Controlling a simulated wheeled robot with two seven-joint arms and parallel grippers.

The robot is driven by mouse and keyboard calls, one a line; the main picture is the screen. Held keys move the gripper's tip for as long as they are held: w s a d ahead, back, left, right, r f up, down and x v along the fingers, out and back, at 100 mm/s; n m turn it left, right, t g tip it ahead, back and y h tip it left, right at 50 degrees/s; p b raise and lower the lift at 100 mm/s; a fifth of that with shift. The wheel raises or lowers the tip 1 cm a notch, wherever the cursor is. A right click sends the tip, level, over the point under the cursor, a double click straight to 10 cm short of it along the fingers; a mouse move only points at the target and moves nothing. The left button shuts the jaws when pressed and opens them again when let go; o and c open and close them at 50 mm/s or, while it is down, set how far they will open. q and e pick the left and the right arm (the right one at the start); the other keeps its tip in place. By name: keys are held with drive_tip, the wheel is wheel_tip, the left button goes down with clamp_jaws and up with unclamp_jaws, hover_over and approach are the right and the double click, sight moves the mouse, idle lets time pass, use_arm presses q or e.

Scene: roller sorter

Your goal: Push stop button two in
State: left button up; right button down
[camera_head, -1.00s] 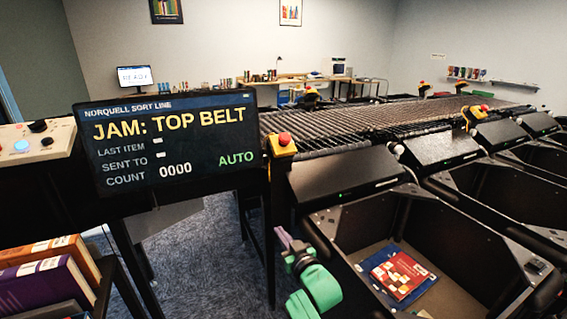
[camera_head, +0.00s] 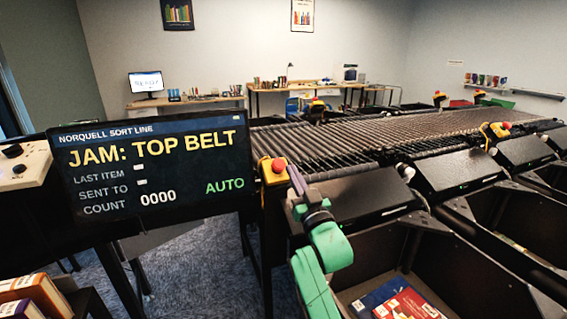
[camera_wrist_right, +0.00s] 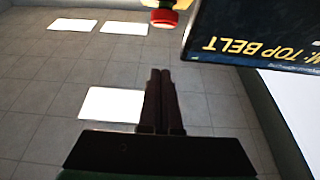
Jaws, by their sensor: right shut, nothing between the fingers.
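Several red stop buttons on yellow boxes stand along the sorter; I cannot read any numbers on them. The nearest red button (camera_head: 278,165) sits on a yellow box (camera_head: 274,179) just right of the display screen. My right gripper (camera_head: 293,170) is shut and empty, close to the right of that button in the head view; I cannot tell whether they touch. In the right wrist view the shut fingertips (camera_wrist_right: 160,72) point toward a red button (camera_wrist_right: 163,18) at the top, with a gap in the picture. My left gripper is not in view.
The display screen (camera_head: 150,170) reads "JAM: TOP BELT" and AUTO. The roller belt (camera_head: 390,130) runs away to the back right. Black bins line its front; one holds books (camera_head: 405,303). More stop buttons (camera_head: 317,102) (camera_head: 503,127) stand farther along. A control panel (camera_head: 22,165) is at left.

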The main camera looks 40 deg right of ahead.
sight(280, 168)
drive_tip(key=w+p, duration=0.1)
drive_tip(key=w, duration=0.1)
drive_tip(key=w+d, duration=0.1)
drive_tip(key=w, duration=0.1)
drive_tip(key=w+d+p, duration=0.1)
drive_tip(key=w, duration=0.1)
drive_tip(key=shift+w+f+p, duration=0.2)
drive_tip(key=shift+f+p, duration=0.05)
drive_tip(key=shift+p, duration=0.05)
drive_tip(key=shift+w+d+f, duration=0.1)
drive_tip(key=shift+w+f, duration=0.05)
drive_tip(key=shift+f, duration=0.3)
drive_tip(key=shift+w+f+b, duration=0.25)
drive_tip(key=shift+f+b, duration=0.55)
drive_tip(key=shift+w+d, duration=0.1)
drive_tip(key=shift+w, duration=0.05)
